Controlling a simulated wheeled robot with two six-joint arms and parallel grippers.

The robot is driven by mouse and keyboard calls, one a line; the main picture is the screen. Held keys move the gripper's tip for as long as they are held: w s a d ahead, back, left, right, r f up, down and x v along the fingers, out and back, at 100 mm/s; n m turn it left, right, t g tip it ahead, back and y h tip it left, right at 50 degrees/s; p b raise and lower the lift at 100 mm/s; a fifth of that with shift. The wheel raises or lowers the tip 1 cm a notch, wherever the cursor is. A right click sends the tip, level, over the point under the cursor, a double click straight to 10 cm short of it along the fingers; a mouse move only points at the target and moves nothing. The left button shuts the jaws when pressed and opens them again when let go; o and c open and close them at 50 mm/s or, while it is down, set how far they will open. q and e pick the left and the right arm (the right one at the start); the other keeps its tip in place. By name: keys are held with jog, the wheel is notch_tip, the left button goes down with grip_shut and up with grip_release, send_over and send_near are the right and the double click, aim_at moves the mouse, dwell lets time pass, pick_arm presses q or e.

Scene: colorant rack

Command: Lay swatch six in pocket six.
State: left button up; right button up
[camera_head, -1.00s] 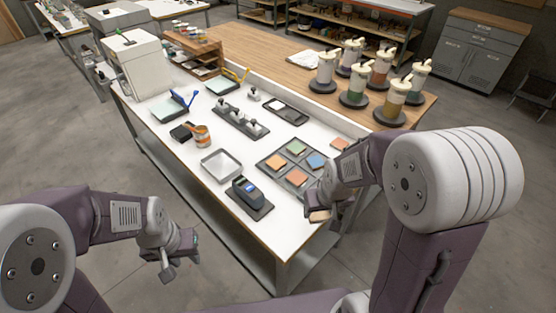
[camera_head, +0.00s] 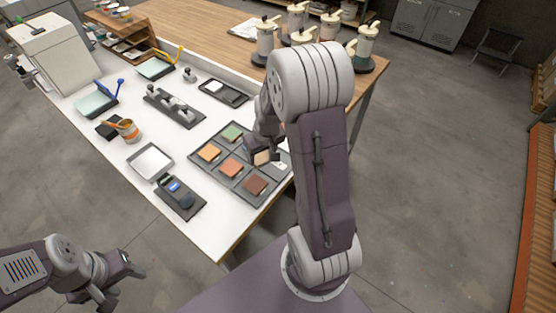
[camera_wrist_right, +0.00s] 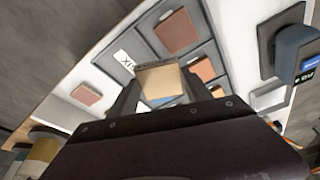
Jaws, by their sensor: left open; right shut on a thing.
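My right gripper (camera_head: 261,150) is shut on a tan swatch (camera_head: 262,157), held over the right part of the grey swatch tray (camera_head: 221,187). The tan swatch (camera_wrist_right: 158,78) also shows between the fingers in the right wrist view. Pocket six (camera_head: 281,165) is bare, with a white label whose lettering shows partly in the right wrist view (camera_wrist_right: 125,63). The swatch is beside that label; I cannot tell its height above the tray. Other pockets hold orange (camera_head: 208,152), green (camera_head: 232,131) and brown (camera_head: 255,185) swatches. My left gripper (camera_head: 122,284) is open and empty, off the table.
A handheld meter (camera_head: 178,192) on a dark base and a metal pan (camera_head: 150,162) lie left of the tray. Pump dispensers (camera_head: 265,40) stand behind. In the right wrist view, a loose orange swatch (camera_wrist_right: 87,93) lies outside the tray.

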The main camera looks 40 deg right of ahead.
send_over(277, 163)
jog(key=f, duration=0.4)
jog(key=shift+s+f, duration=0.2)
jog(key=shift+s, duration=0.2)
notch_tip(277, 163, down, 4)
jog(key=shift+s+r+b, duration=0.1)
jog(key=shift+r+b, duration=0.15)
jog(key=shift+b, duration=0.25)
jog(key=shift+f, duration=0.3)
jog(key=shift+f, duration=0.15)
jog(key=o, duration=1.3)
jog(key=shift+o, duration=0.2)
